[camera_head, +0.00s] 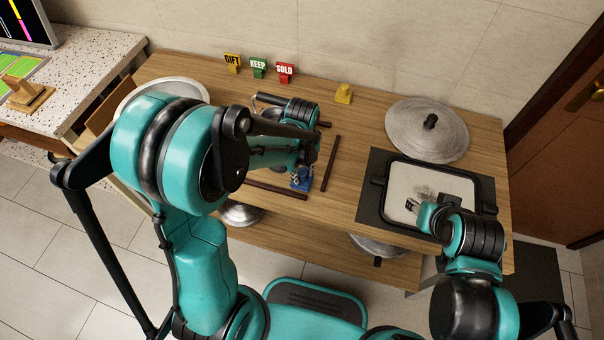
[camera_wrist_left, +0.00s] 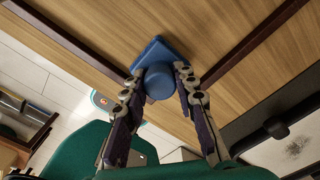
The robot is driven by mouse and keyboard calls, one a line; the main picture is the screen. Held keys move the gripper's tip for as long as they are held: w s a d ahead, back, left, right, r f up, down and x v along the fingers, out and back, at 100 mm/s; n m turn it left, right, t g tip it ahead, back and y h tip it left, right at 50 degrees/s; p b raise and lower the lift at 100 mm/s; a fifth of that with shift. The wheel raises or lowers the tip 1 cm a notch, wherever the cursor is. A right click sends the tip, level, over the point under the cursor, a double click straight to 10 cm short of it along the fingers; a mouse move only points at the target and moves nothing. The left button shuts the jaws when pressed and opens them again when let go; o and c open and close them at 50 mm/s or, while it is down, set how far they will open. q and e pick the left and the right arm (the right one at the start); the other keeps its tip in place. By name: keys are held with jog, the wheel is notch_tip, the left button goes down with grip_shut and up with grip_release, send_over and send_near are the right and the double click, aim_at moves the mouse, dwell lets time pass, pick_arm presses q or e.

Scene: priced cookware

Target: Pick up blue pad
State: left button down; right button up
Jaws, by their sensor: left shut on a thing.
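The blue pad (camera_head: 301,184) is a small blue plate with a round knob, near the front edge of the wooden table. It also shows in the left wrist view (camera_wrist_left: 160,82), with its knob between the fingers. My left gripper (camera_wrist_left: 160,76) is shut on the knob, one finger on each side. I cannot tell whether the pad touches the table. In the head view my left arm hides part of the table around it. My right gripper (camera_head: 412,205) is over the framed tray at the right; its finger opening is too small to tell.
Dark strips (camera_head: 330,163) lie on the table around the pad. Gift, Keep and Sold signs (camera_head: 258,68) and a yellow piece (camera_head: 343,93) stand at the back. A large round lid (camera_head: 427,130) and a dark-rimmed tray (camera_head: 382,180) are at the right.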

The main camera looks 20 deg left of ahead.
aim_at(302, 172)
pick_arm(q)
notch_tip(302, 172, up, 4)
jog(key=shift+r+p, duration=0.2)
jog(key=shift+p, duration=0.85)
jog(key=s+d+r+p, duration=0.3)
jog(key=s+d+r, duration=0.3)
jog(key=d, duration=0.4)
jog(key=shift+r, duration=0.1)
